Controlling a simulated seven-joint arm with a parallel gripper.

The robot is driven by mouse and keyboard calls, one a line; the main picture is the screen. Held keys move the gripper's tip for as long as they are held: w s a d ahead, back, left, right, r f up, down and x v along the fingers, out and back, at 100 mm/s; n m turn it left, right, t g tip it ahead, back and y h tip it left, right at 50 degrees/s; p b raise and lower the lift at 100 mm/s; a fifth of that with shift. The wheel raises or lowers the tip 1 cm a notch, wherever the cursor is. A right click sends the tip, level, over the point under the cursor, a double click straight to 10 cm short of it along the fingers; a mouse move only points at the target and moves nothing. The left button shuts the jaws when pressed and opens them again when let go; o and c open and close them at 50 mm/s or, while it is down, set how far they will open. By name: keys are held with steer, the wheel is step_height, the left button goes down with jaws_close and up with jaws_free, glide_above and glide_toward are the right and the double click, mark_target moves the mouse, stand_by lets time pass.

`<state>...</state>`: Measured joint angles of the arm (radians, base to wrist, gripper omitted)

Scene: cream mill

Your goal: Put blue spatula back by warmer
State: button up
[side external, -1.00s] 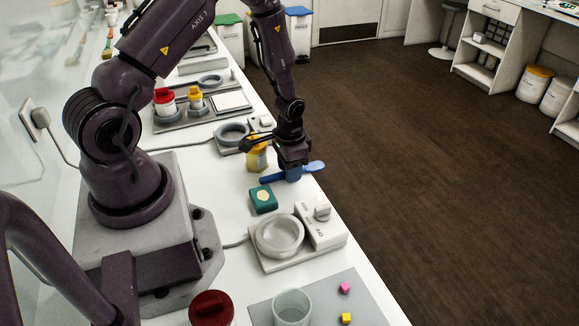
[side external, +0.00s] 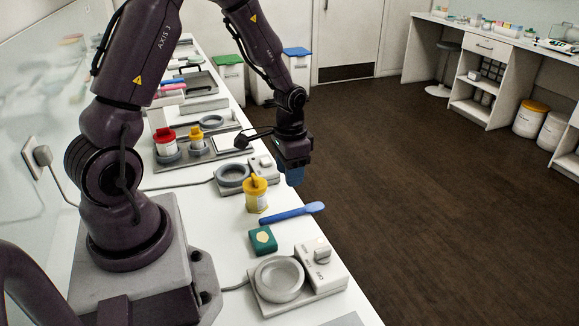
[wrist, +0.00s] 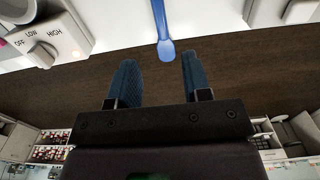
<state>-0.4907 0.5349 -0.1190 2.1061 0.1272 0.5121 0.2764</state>
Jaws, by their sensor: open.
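The blue spatula (side external: 291,213) lies flat on the white bench in the side view, between the yellow-lidded jar and the green block, with its wide end at the bench's front edge. Its wide end (wrist: 166,48) also shows in the wrist view, beyond and between my fingertips. My gripper (side external: 293,178) is open and empty, raised clear of the spatula. In the wrist view its two blue fingers (wrist: 158,75) are apart. One warmer (side external: 233,174) with a dial box stands behind the jar; another warmer (side external: 279,281) stands nearer the camera.
The yellow-lidded jar (side external: 256,196) stands just behind the spatula. The green block (side external: 263,240) lies in front of it. A tray (side external: 198,152) with red- and yellow-lidded jars sits farther back. The dark floor (side external: 420,220) lies beyond the bench edge.

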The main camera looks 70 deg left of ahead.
steer(key=s+d+r+t+y, duration=0.1)
steer(key=d+r, duration=0.2)
steer(key=r, duration=0.4)
steer(key=s+d+r+t, duration=0.1)
steer(key=d+r, duration=0.2)
steer(key=r, duration=0.5)
steer(key=s+d+r+t+h, duration=0.1)
steer(key=s+d+r+t, duration=0.2)
steer(key=s+d+r, duration=0.4)
steer(key=s+r, duration=0.1)
steer(key=s, duration=0.2)
steer(key=shift+r+t, duration=0.3)
steer(key=shift+r, duration=0.05)
steer(key=shift+s, duration=0.1)
stand_by(0.5)
